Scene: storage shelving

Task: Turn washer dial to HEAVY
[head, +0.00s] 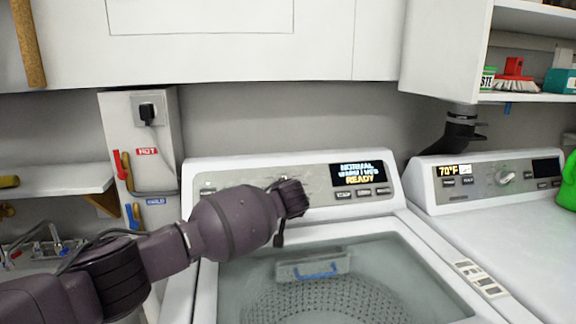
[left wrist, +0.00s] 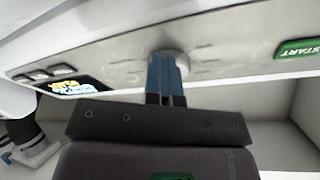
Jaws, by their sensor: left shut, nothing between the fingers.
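The white washer (head: 210,178) stands open in the head view, with its control panel along the back. Its display (head: 358,174) reads NORMAL on the top line and READY on the bottom line. My left gripper (head: 291,197) reaches over the panel and hides the dial there. In the left wrist view, the round pale dial (left wrist: 178,58) shows just beyond the blue fingertips of the left gripper (left wrist: 163,60). The fingers are shut with nothing between them. I cannot tell whether they touch the dial. The markings around it are too blurred to read. My right gripper is not in view.
A green START button (left wrist: 297,49) is on the panel in the left wrist view. A dryer (head: 480,215) stands to the right with a green jug (head: 568,182) on it. Cabinets (head: 230,40) hang above. The open washer tub (head: 320,298) lies below my arm.

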